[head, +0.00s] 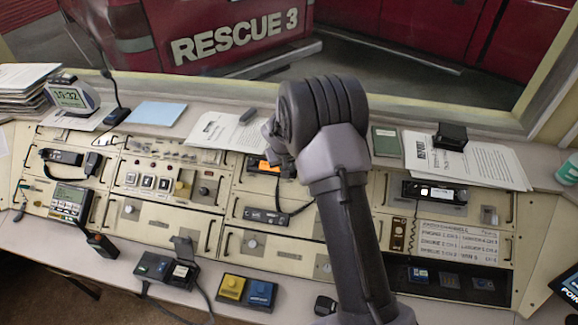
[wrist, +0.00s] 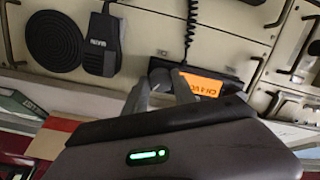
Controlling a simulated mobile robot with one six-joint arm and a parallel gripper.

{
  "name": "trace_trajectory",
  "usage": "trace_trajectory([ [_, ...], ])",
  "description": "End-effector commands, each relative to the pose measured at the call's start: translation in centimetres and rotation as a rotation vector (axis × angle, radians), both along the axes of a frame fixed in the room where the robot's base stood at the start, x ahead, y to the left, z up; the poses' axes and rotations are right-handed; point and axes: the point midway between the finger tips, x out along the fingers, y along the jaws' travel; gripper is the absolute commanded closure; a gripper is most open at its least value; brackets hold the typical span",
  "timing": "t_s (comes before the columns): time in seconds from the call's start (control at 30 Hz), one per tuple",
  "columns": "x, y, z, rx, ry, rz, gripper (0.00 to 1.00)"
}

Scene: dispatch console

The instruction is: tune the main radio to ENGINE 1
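The radio with a lit orange display (head: 268,166) sits in the middle of the console, partly hidden behind my gripper in the head view. In the wrist view its orange display (wrist: 203,85) is upside down, and I cannot read its text surely. My gripper (wrist: 163,74) is right at the radio, its two grey fingers on either side of a small dark knob (wrist: 160,77) beside the display. The fingers stand apart, but I cannot tell whether they touch the knob. In the head view my gripper (head: 272,135) is turned away and its fingertips are mostly hidden.
A channel list card (head: 460,242) is on the right panel, too small to read surely. A handset (head: 266,216) lies below the radio. In the wrist view a microphone (wrist: 102,45) and a round speaker (wrist: 55,40) are close by. Papers (head: 222,131) lie behind.

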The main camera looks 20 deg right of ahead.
Motion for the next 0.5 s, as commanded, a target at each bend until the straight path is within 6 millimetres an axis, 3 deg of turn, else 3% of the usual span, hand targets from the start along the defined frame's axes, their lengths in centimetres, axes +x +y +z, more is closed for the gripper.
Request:
trace_trajectory([
  [0.03,0.00,0.00,0.01,0.000,0.000,0.000,0.88],
  [0.1,0.00,0.00,0.01,0.000,0.000,0.000,1.00],
  [0.27,0.04,-0.02,-0.31,0.014,-0.012,-0.028,1.00],
  [0.5,0.01,-0.09,-0.88,0.137,-0.098,-0.256,1.00],
])
